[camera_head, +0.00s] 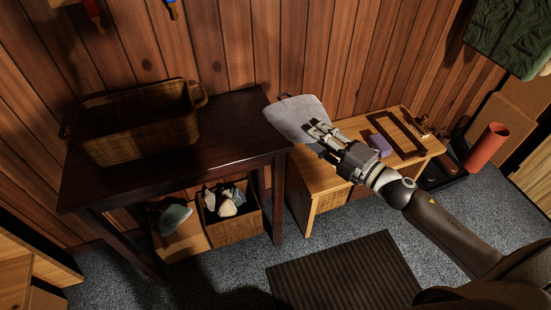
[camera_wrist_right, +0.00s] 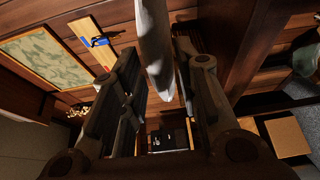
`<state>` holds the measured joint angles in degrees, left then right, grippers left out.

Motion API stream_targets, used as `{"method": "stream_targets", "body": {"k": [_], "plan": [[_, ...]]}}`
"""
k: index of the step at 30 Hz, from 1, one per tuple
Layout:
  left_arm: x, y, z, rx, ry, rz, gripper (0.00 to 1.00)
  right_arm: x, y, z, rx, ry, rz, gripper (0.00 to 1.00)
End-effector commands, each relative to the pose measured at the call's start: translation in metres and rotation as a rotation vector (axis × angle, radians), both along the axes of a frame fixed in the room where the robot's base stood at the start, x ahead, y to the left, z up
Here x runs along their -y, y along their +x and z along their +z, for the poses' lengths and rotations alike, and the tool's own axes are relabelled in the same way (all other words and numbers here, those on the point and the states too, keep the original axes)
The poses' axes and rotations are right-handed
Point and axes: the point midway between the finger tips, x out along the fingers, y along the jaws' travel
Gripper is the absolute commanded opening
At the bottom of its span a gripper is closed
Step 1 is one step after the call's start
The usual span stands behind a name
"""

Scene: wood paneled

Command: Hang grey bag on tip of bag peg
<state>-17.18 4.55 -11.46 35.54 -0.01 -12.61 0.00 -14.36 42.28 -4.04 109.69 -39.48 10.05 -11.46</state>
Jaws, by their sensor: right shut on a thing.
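The grey bag (camera_head: 297,114) hangs out past the fingers of my right gripper (camera_head: 321,137), above the gap between the dark table and the light wooden bench. The right gripper is shut on the bag. In the right wrist view the bag (camera_wrist_right: 154,45) shows edge-on as a pale strip between the fingers of the right gripper (camera_wrist_right: 165,78). A small dark loop (camera_head: 284,96) shows at the bag's far top edge. I cannot pick out the bag peg for certain. My left gripper is not in view.
A wicker basket (camera_head: 135,125) stands on the dark table (camera_head: 235,125). The light bench (camera_head: 328,190) holds a purple item (camera_head: 379,144) and a dark frame (camera_head: 397,134). An orange cylinder (camera_head: 486,147) stands right. A wooden board with a blue item (camera_wrist_right: 95,35) is on the wall.

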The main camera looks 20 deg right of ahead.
Motion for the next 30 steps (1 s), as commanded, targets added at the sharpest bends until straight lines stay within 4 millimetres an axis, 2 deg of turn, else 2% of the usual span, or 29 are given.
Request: {"method": "stream_targets", "body": {"k": [8,9,12,23,26,30], "plan": [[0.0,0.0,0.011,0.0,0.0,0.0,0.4,-0.057,0.038,-0.025,0.003,0.006,0.0,0.05],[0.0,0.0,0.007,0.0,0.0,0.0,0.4,-0.059,0.04,-0.038,-0.002,0.007,-0.003,0.05],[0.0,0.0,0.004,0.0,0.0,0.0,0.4,-0.071,0.047,-0.054,-0.001,0.006,-0.002,0.05],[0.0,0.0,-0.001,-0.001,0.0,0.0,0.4,-0.089,0.059,-0.081,0.0,0.003,-0.001,0.05],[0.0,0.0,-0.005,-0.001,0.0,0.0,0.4,-0.096,0.063,-0.093,-0.001,0.005,-0.002,0.05],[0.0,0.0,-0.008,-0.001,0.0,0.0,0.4,-0.094,0.063,-0.111,-0.002,0.004,-0.002,0.05]]}}
